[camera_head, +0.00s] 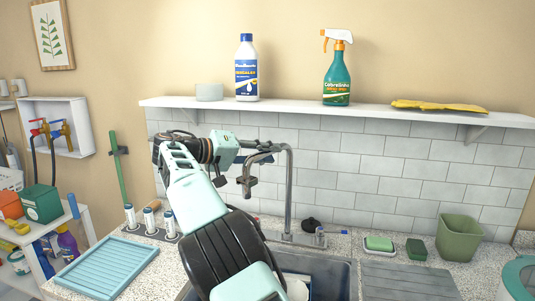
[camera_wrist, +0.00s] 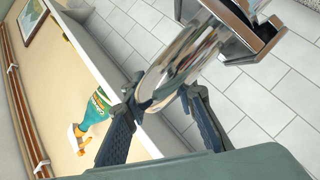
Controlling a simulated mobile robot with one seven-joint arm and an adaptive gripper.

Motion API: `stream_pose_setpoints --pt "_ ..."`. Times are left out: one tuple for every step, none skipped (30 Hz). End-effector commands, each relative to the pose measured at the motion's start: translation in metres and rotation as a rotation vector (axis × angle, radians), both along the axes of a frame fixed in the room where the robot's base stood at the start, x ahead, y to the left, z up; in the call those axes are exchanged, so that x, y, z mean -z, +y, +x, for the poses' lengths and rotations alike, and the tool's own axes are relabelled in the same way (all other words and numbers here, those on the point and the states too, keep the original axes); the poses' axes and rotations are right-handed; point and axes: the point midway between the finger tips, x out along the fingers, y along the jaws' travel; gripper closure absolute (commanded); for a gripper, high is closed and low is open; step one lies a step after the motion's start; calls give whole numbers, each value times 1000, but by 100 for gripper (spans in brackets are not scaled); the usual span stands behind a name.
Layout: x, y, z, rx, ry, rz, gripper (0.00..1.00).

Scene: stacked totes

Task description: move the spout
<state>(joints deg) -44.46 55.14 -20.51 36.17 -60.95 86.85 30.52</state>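The spout is a bent chrome tube of the sink faucet. In the head view the spout (camera_head: 268,148) runs left from the top of the upright pipe and turns down to a dark outlet. In the wrist view the spout (camera_wrist: 170,75) passes large between the two black fingers of my gripper (camera_wrist: 160,100), one finger on each side. The fingertips are at or very near the tube; whether they press on it is unclear. In the head view my gripper (camera_head: 250,152) is beside the upper part of the spout, its fingers small and partly hidden.
Above is a white shelf (camera_head: 300,108) with a blue-white bottle (camera_head: 246,75), a spray bottle (camera_head: 337,75) and a yellow cloth (camera_head: 437,106). The sink (camera_head: 335,275) lies below, partly hidden by my arm. A green cup (camera_head: 459,238) and sponge (camera_head: 379,243) stand on the right counter.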

Motion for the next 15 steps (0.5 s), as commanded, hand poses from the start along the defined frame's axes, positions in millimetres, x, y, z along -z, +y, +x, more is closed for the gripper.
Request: stream_pose_setpoints --pt "0 0 0 0 0 0 67" --pt "0 0 0 0 0 0 67" --pt "0 0 0 -1 0 0 67" --pt "0 0 0 -1 0 0 67" --pt "0 0 0 -1 0 0 67" --pt "0 0 0 -1 0 0 67" --pt "0 0 0 -1 0 0 67" --pt "0 0 0 -1 0 0 67" --pt "-1 1 0 -2 -1 0 67" --pt "-1 2 -1 -2 -1 0 67" --pt "-1 4 -2 -2 -1 0 67" --pt "-2 7 -4 -3 -1 0 67" --pt "-2 10 -6 -5 0 0 67" --pt "-3 14 -8 -5 -1 -1 67" --pt "-5 19 -12 -5 -1 0 67"
